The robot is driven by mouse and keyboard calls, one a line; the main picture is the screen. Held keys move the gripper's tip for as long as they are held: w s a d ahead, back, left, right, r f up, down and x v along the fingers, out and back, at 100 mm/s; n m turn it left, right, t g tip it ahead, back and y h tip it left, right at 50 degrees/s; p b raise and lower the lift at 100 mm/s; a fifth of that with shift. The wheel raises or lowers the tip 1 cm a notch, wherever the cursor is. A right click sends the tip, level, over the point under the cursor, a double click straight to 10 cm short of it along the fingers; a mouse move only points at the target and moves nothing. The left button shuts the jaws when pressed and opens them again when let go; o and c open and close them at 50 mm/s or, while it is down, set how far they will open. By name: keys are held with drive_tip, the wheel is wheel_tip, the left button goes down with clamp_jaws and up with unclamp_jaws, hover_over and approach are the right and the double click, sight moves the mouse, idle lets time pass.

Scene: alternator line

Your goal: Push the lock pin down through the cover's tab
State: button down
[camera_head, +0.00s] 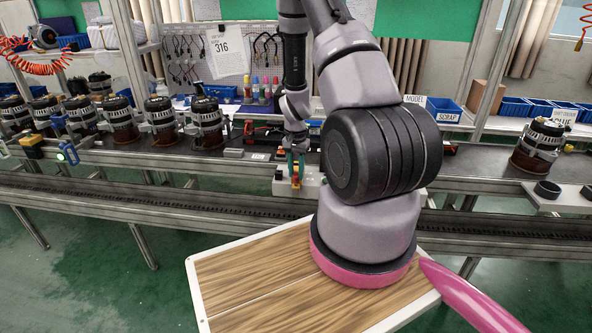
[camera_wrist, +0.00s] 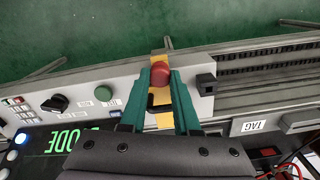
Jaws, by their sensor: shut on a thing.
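My gripper (camera_wrist: 161,80) has teal fingers that close in on a red round-headed piece (camera_wrist: 160,71) above a yellow strip (camera_wrist: 164,119) on a grey control box (camera_wrist: 84,95). The red piece could be the lock pin's head; its lower end is hidden. A black bracket-like part (camera_wrist: 153,108) shows between the fingers, and I cannot tell whether it is the cover's tab. In the head view, my gripper (camera_head: 296,168) points down at the box (camera_head: 284,187) on the line's front edge, with red and yellow between its fingers.
The box carries a green button (camera_wrist: 104,91), a black rotary knob (camera_wrist: 55,103) and, at its right end, a black block (camera_wrist: 206,84). Alternators (camera_head: 160,117) stand along the line at left, another (camera_head: 538,146) at right. A wooden-topped board (camera_head: 255,275) lies in front.

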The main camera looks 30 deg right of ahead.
sight(296, 174)
drive_tip(key=shift+f, duration=0.8)
drive_tip(key=c, duration=0.6)
unclamp_jaws()
drive_tip(key=shift+o, duration=0.2)
wheel_tip(296, 174, up, 11)
drive_tip(key=shift+f, duration=0.1)
